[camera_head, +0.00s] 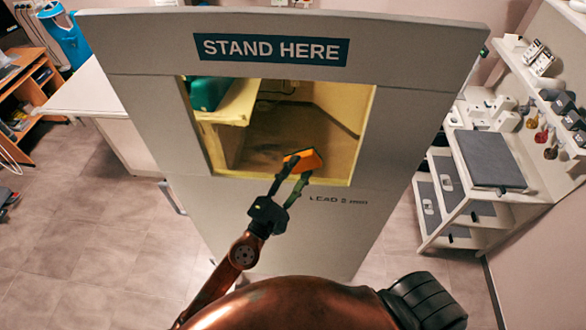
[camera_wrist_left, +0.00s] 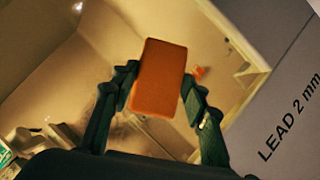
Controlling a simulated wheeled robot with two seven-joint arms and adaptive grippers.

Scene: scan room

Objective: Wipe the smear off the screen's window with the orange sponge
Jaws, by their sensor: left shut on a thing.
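The screen is a tall grey panel (camera_head: 390,120) marked STAND HERE and LEAD 2 mm, with a yellowish see-through window (camera_head: 320,110) in it. My left gripper (camera_head: 298,168) is shut on the orange sponge (camera_head: 308,159), in front of the window's lower middle. In the left wrist view the sponge (camera_wrist_left: 158,78) sits between the two dark fingers, and a small orange reflection shows beside it. Contact with the pane cannot be told. A faint brownish smear (camera_head: 264,154) seems to show on the pane left of the sponge; its edges are unclear. My right gripper is out of view.
A white shelf unit (camera_head: 460,185) with a grey pad on top stands at the right, below wall-mounted holders. A pale counter (camera_head: 90,92) and a wooden desk (camera_head: 28,85) are at the left. The tiled floor (camera_head: 90,240) at the lower left is clear.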

